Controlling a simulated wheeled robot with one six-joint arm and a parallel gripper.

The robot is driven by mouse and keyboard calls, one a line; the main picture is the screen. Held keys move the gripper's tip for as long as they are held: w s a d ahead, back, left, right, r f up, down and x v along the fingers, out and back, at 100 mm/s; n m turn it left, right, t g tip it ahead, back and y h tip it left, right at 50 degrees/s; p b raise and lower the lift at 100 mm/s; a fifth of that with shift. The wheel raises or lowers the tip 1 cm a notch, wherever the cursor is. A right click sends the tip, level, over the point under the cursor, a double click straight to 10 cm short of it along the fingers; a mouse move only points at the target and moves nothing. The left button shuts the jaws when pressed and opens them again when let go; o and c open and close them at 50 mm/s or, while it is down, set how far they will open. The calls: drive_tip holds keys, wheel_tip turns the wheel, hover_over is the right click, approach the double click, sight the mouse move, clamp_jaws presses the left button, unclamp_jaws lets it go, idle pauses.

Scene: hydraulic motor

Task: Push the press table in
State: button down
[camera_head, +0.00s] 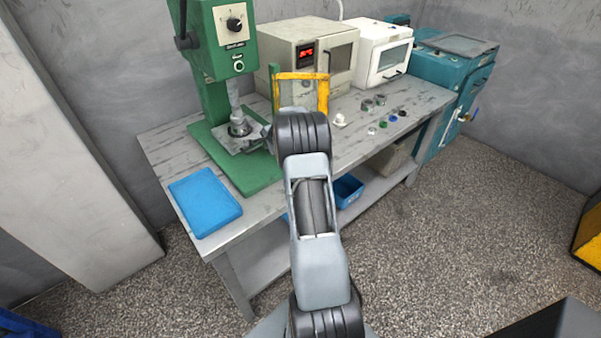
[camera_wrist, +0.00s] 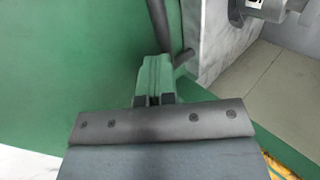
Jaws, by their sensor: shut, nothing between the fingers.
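The press table (camera_head: 236,140) is a small grey metal plate with a round grey part on it. It sits on the green base (camera_head: 250,175) of the green press (camera_head: 212,50), under the spindle. My arm covers the area just right of it, and my fingertips are hard to make out in the head view. In the wrist view my gripper (camera_wrist: 154,80) is shut and empty, over a green surface. A dark rod (camera_wrist: 158,25) rises just beyond the fingertips. Whether they touch the press table I cannot tell.
A blue mat or tray (camera_head: 205,202) lies at the bench's front left. A beige device (camera_head: 285,50), a white oven (camera_head: 383,55) and a yellow frame (camera_head: 323,95) stand behind my arm. Small parts (camera_head: 383,124) lie to the right. A blue bin (camera_head: 347,190) sits below.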

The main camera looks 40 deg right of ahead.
drive_tip(key=shift+w+r, duration=0.15)
drive_tip(key=shift+w, duration=0.05)
idle(0.3)
